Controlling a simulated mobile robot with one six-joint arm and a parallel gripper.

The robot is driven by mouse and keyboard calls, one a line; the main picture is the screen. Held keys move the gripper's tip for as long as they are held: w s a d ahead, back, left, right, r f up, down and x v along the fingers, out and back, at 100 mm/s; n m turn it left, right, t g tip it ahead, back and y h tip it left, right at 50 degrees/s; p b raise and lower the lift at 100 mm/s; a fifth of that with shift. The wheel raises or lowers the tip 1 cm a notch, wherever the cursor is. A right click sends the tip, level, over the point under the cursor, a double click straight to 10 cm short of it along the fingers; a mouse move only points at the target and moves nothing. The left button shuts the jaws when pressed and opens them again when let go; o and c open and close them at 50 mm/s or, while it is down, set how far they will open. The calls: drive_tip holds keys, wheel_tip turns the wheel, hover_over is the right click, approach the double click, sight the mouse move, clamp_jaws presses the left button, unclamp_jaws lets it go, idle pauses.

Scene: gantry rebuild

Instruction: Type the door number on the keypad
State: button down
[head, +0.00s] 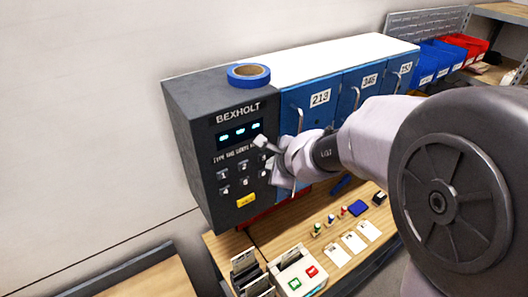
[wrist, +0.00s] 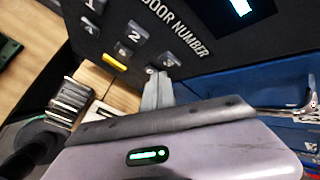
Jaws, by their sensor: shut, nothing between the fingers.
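The dark grey keypad panel (head: 180,107) marked BEXHOLT has a lit display (head: 239,132) with three cyan dashes. Below it are small grey keys (head: 222,174) and a yellow key (head: 246,200). Blue doors (head: 291,103) to its right carry number plates; the nearest reads 213. My gripper (head: 262,143) is shut and empty in front of the panel's right side, covering some keys. In the wrist view its fingertips (wrist: 158,78) are close by a key (wrist: 170,59) beside the digit 3; I cannot tell whether they touch it. Keys for 1 and 2 (wrist: 137,31) also show.
Blue tape (head: 248,74) lies on top of the panel. Below, a wooden bench (head: 222,244) holds a box with red and green buttons (head: 300,277), white cards (head: 354,242) and small stamps. Blue and red bins (head: 470,47) stand at the back right.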

sight(225, 191)
drive_tip(key=shift+w+a, duration=0.25)
drive_tip(key=shift+w, duration=0.15)
drive_tip(key=shift+w+a, duration=0.25)
drive_tip(key=shift+w, duration=0.05)
idle(0.9)
drive_tip(key=shift+s+d, duration=0.5)
drive_tip(key=shift+s, duration=0.25)
drive_tip(key=s+a+f+b, duration=0.6)
drive_tip(key=a+b, duration=0.1)
drive_tip(key=a, duration=0.3)
drive_tip(key=shift+s+a, duration=0.2)
drive_tip(key=shift+s, duration=0.2)
